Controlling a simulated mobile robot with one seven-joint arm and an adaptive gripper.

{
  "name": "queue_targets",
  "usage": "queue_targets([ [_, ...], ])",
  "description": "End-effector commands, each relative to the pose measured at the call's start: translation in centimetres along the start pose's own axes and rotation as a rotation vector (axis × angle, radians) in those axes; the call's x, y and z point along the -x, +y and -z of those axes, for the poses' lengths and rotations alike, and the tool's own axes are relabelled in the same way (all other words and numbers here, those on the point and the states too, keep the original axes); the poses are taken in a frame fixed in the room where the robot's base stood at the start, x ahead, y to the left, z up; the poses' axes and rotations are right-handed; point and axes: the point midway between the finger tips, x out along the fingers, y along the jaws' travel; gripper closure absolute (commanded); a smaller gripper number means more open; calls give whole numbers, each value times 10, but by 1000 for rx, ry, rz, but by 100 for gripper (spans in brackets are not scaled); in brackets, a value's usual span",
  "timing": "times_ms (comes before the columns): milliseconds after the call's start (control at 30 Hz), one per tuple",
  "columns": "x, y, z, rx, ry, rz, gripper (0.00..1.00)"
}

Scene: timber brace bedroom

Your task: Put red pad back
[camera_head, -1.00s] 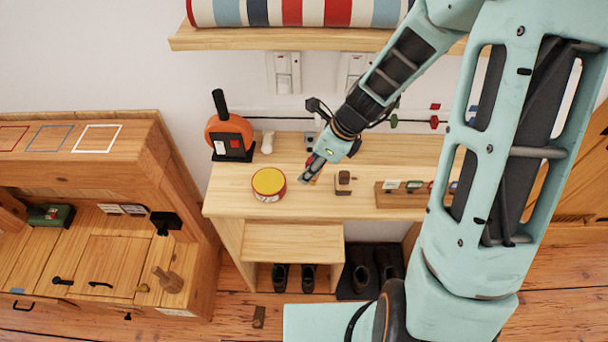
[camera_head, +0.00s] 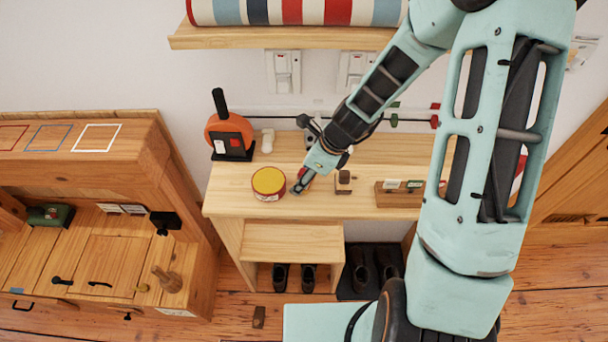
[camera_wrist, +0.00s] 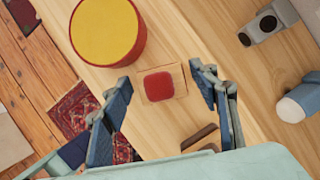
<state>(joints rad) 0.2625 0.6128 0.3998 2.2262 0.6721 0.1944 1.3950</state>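The red pad (camera_wrist: 159,86) is a small rounded square lying on a thin square of pale wood on the bench top. My gripper (camera_wrist: 163,98) is open in the wrist view, with one finger on each side of the pad and the pad showing between them. I cannot tell the height of the fingertips above the bench. In the head view my gripper (camera_head: 298,187) is over the bench just right of the yellow-topped red tin (camera_head: 268,183), and it mostly hides the pad there.
The tin also stands close by in the wrist view (camera_wrist: 107,31). A brown block (camera_head: 343,181) sits right of my gripper. A rack (camera_head: 400,198) with small coloured pieces is farther right. The left cabinet top has red (camera_head: 10,137), blue and white square outlines.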

Motion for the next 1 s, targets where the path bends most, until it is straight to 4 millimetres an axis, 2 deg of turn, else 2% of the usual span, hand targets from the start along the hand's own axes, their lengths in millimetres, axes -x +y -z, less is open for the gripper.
queue_targets([
  [300, 1, 0, 0, 0, 0, 0, 40],
  [467, 10, -1, 0, 0, 1, 3, 40],
  [1000, 95, -1, -1, 1, 0, 4, 40],
])
